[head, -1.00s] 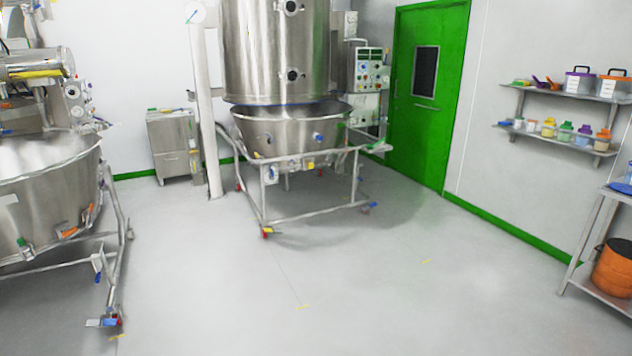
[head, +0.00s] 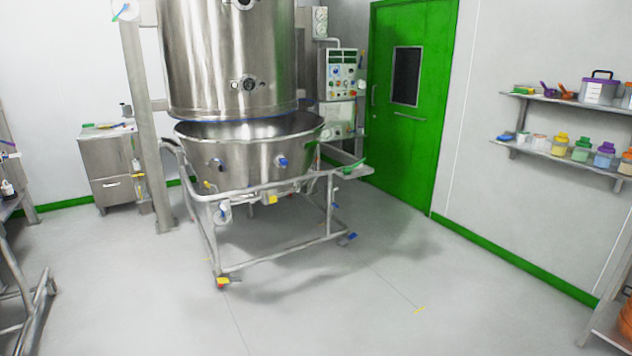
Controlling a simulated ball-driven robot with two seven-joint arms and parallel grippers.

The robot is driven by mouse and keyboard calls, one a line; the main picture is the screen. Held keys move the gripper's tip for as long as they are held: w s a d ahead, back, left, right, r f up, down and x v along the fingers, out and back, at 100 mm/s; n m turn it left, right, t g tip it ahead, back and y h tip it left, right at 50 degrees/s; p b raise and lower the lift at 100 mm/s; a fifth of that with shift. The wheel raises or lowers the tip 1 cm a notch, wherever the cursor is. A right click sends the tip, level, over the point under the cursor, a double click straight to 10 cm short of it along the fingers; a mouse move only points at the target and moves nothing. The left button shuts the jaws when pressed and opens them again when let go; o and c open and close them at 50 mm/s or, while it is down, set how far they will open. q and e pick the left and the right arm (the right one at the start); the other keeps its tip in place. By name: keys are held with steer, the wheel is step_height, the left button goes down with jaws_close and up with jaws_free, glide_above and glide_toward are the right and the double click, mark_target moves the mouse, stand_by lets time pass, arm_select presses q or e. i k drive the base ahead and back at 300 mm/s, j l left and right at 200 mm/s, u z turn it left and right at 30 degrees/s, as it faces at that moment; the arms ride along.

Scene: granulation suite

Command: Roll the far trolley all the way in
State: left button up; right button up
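The far trolley (head: 275,268) is a tubular steel frame on castors, carrying a wide open steel bowl (head: 250,164). It stands under the large steel cylinder (head: 232,65) of the processing machine. The bowl's rim lies just below the cylinder's lower edge, and a dark gap shows between them. A red and yellow castor (head: 222,281) is at the trolley's near left corner, and a blue-marked castor (head: 347,238) is at its right. Neither of my grippers is in view.
A steel post (head: 147,125) stands left of the trolley, with a steel cabinet (head: 112,168) behind it. A control panel (head: 342,72) and green door (head: 410,110) are behind right. Wall shelves (head: 565,155) hold tubs at right. Floor in front is clear.

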mark_target(212, 201)
steer(key=i, duration=2.35)
